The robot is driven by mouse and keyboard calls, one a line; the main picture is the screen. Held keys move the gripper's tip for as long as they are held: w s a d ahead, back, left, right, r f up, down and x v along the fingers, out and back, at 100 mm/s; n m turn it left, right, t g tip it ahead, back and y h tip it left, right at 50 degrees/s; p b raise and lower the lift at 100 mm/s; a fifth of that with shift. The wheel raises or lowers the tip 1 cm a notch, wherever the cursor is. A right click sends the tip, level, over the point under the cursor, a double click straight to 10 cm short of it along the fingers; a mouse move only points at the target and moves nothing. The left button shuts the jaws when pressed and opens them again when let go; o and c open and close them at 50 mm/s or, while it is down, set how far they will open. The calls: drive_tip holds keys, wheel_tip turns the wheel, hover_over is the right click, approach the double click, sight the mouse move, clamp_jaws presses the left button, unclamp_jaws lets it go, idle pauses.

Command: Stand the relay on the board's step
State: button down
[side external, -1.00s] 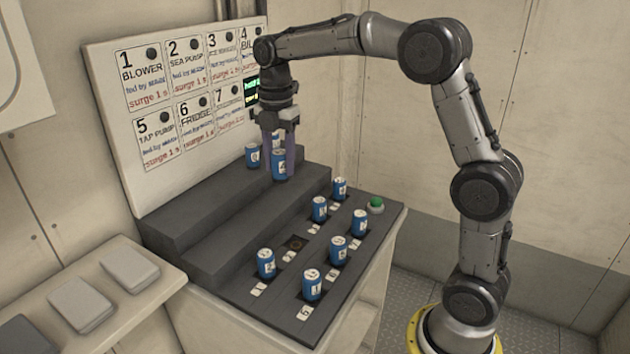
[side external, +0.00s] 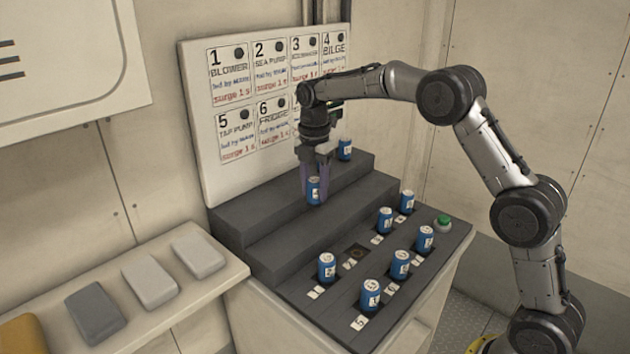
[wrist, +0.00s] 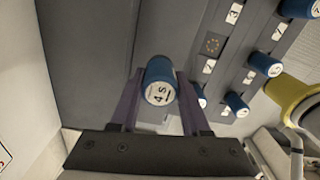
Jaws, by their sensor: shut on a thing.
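My gripper (side external: 316,185) is shut on a blue cylindrical relay (side external: 313,191) with a pale label. It holds the relay upright over the dark stepped board, and whether the base touches the step (side external: 270,207) is not clear. In the wrist view the relay (wrist: 159,82) sits between both fingers, its marked top facing the camera. Several blue relays, one at the lower left (side external: 327,266), stand on the board's sloping lower panel (side external: 300,285). One socket (side external: 357,252) there is empty.
A white panel (side external: 203,110) with numbered cards rises behind the steps. A green button (side external: 443,222) sits at the board's right end. A ledge with flat blocks (side external: 149,281) is at the left. The step left of my gripper is clear.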

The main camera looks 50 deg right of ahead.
sight(314, 206)
drive_tip(key=shift+f, duration=2.7)
drive_tip(key=shift+c, duration=1.5)
unclamp_jaws()
wheel_tip(314, 206, up, 13)
drive_tip(key=shift+f, duration=0.2)
drive_tip(key=shift+r, duration=0.6)
